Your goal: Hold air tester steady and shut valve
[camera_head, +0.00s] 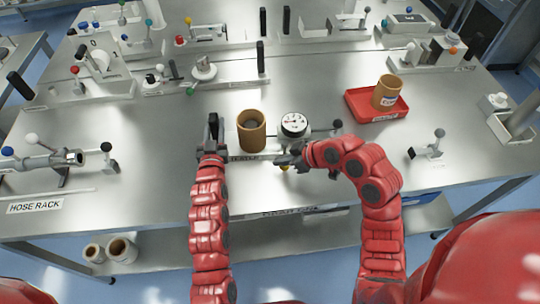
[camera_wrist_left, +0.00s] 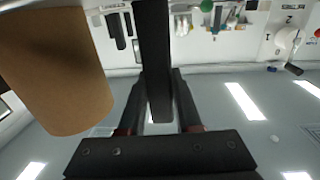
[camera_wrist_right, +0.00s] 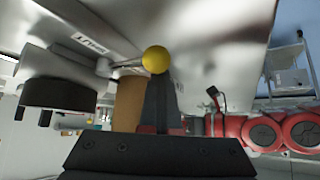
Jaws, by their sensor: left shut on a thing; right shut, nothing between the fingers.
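The air tester (camera_head: 262,156) is a pale base at the front of the bench, carrying a brown cylinder (camera_head: 251,132) and a round white gauge (camera_head: 294,125). My left gripper (camera_head: 212,146) is shut on the tester's upright black handle (camera_wrist_left: 153,50), left of the cylinder. The valve lever ends in a yellow ball (camera_wrist_right: 155,60), which also shows low below the gauge in the head view (camera_head: 284,168). My right gripper (camera_wrist_right: 159,80) is shut and empty, its fingertips close to the yellow ball. I cannot tell whether they touch it.
A red tray (camera_head: 362,109) holding another brown cylinder (camera_head: 387,92) lies to the right. A black-knobbed lever (camera_head: 334,125) sticks out right of the gauge. The hose rack (camera_head: 35,206) is at the left. Other fixtures fill the back. The bench front right is mostly clear.

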